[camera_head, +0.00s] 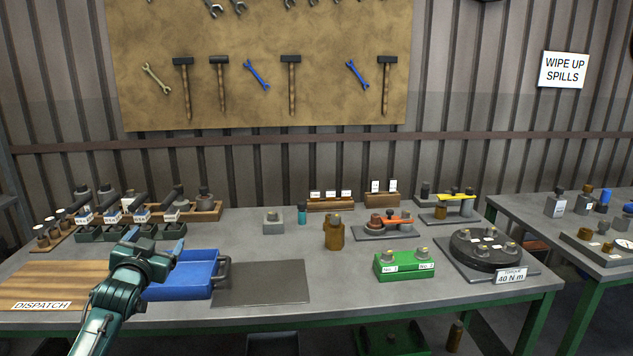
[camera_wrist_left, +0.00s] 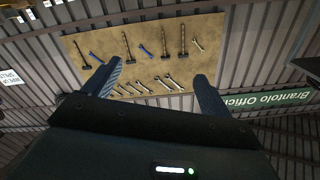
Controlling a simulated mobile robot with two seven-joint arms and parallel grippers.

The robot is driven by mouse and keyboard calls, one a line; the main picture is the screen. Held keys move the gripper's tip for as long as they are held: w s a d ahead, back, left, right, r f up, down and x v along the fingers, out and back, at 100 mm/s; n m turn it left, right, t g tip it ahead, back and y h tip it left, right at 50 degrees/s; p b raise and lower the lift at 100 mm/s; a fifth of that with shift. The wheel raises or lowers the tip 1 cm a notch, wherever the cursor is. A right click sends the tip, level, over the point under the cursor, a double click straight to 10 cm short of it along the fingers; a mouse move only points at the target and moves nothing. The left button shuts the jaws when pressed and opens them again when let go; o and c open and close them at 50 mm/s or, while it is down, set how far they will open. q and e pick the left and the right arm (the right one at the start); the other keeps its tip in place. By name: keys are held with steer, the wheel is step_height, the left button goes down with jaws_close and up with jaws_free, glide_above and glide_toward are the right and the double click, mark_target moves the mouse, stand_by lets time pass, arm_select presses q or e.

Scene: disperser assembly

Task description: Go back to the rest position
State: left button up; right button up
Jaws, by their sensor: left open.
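My left gripper (camera_head: 156,240) is raised over the left part of the grey workbench (camera_head: 340,275), in front of the blue tray (camera_head: 180,292). Its two fingers point up and away and stand apart, with nothing between them. In the left wrist view the fingers of the left gripper (camera_wrist_left: 158,78) are spread wide and empty, facing the wall and the pegboard (camera_wrist_left: 150,55). The gripper and forearm hide part of the blue tray and the wooden dispatch board (camera_head: 50,282). My right gripper does not show in either view.
A green block marked No. 1 and No. 2 (camera_head: 404,265), a brown cylinder (camera_head: 334,233) and a round dark fixture (camera_head: 486,248) stand on the bench. Several small bins (camera_head: 118,232) line the back left. The dark mat (camera_head: 262,283) is bare.

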arm_select(q)
steer(key=s+d+f+m+g+h, duration=0.1)
steer(key=s+d+f+g+h, duration=0.1)
steer(key=s+d+f, duration=0.55)
steer(key=s+d+f+g+h, duration=0.15)
steer(key=s+d+f, duration=0.25)
steer(key=s+f, duration=0.65)
steer(key=s+d+f+g, duration=0.1)
steer(key=s+d+f, duration=0.2)
steer(key=s, duration=0.4)
steer(key=s+d+f+g+h, duration=0.1)
steer(key=s+d+f, duration=0.2)
steer(key=s, duration=0.4)
steer(key=s+d+f+g, duration=0.1)
steer(key=s+d+f, duration=0.2)
steer(key=s, duration=0.4)
steer(key=shift+s+d+f+n+g+h, duration=0.2)
steer(key=shift+s+d+n+g+h, duration=0.15)
steer(key=shift+d+n, duration=0.1)
